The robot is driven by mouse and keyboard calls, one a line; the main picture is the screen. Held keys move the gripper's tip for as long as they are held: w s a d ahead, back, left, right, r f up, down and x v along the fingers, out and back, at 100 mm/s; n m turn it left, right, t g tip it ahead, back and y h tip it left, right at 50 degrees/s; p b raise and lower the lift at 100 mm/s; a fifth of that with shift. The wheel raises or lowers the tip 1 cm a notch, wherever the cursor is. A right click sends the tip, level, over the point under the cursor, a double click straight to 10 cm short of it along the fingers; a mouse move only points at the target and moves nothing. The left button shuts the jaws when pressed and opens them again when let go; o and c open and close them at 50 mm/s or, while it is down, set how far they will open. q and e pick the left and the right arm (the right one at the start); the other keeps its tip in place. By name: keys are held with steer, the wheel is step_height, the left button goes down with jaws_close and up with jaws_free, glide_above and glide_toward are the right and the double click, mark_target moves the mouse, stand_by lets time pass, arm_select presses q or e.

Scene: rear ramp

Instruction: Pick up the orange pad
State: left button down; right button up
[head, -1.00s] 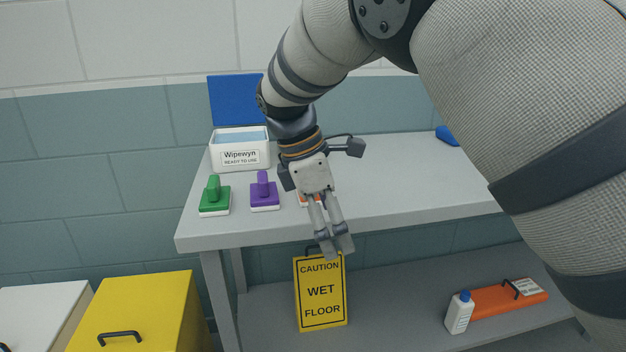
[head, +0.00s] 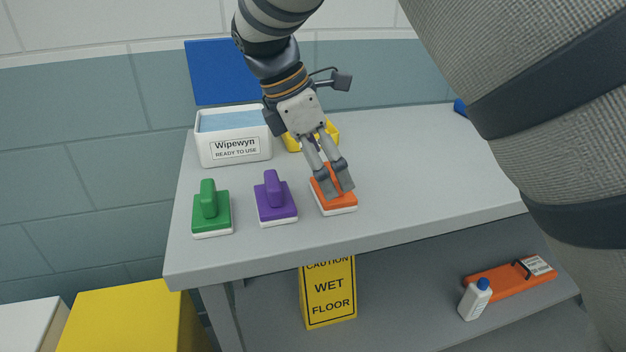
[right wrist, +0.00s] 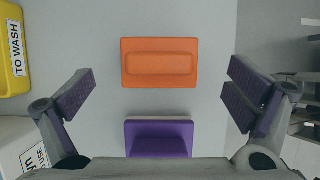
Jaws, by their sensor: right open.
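The orange pad (head: 341,203) lies on the grey table, the rightmost of three handled pads in the head view. In the right wrist view the orange pad (right wrist: 160,63) shows whole from above, its raised handle running across the picture. My right gripper (head: 337,188) is over the orange pad and hides part of it in the head view. In the right wrist view its fingers (right wrist: 160,95) are spread wide, with nothing between them touching. The gap between fingers and pad is hard to judge. My left gripper is not in view.
A purple pad (head: 276,203) and a green pad (head: 211,211) stand left of the orange one. Behind are a white Wipewyn box (head: 235,148) and a yellow tray (right wrist: 12,50) marked TO WASH. The table (head: 420,175) is clear to the right.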

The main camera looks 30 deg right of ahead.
mark_target(328, 170)
steer(key=x, duration=0.4)
steer(key=shift+d, duration=0.15)
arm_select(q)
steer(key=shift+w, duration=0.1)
arm_select(e)
steer(key=c, duration=1.3)
steer(key=shift+o, duration=0.2)
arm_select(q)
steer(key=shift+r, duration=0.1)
